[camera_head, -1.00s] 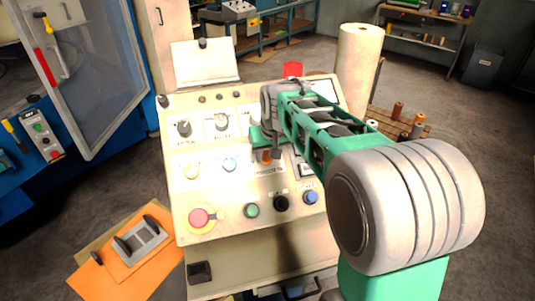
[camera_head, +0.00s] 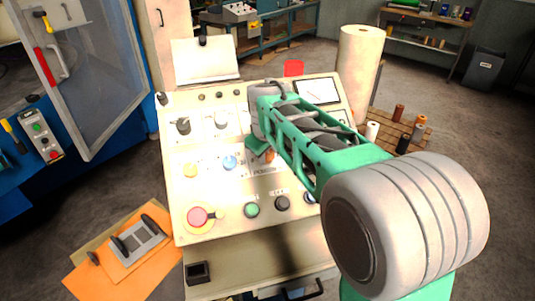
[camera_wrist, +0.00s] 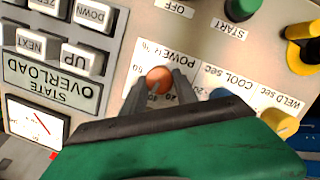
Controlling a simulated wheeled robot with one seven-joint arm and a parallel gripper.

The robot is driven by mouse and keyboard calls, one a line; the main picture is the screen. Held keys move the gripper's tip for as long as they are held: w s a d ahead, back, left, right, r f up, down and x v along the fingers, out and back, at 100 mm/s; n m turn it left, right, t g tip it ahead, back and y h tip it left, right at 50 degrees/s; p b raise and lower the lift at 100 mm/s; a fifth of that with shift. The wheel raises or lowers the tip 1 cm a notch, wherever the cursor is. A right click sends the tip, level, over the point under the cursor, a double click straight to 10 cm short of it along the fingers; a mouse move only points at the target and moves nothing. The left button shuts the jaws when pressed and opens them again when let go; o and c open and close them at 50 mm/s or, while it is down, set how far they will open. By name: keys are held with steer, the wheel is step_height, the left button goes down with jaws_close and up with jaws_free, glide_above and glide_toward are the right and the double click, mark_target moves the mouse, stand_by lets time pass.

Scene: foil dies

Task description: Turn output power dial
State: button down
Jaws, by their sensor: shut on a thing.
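The output power dial is a small orange-red knob (camera_wrist: 158,80) on a white plate marked "POWER %" in the wrist view. My gripper (camera_wrist: 160,88) has one dark finger on each side of the knob and is shut on it. In the head view, the orange knob (camera_head: 270,155) shows only in part beside my gripper (camera_head: 262,150); my green arm and wrist hide much of that area. The exact dial reading cannot be told.
The cream control panel (camera_head: 235,190) also carries a blue knob (camera_head: 230,162), a yellow knob (camera_head: 190,170), a red emergency button (camera_head: 198,216) and a green START button (camera_head: 251,210).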

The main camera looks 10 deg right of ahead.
steer(key=shift+a+n, duration=0.1)
steer(key=shift+n, duration=1)
steer(key=shift+t, duration=0.3)
steer(key=c, duration=0.9)
jaws_free()
steer(key=shift+c, duration=0.2)
steer(key=v, duration=0.8)
steer(key=shift+b, duration=0.45)
steer(key=shift+a, duration=0.1)
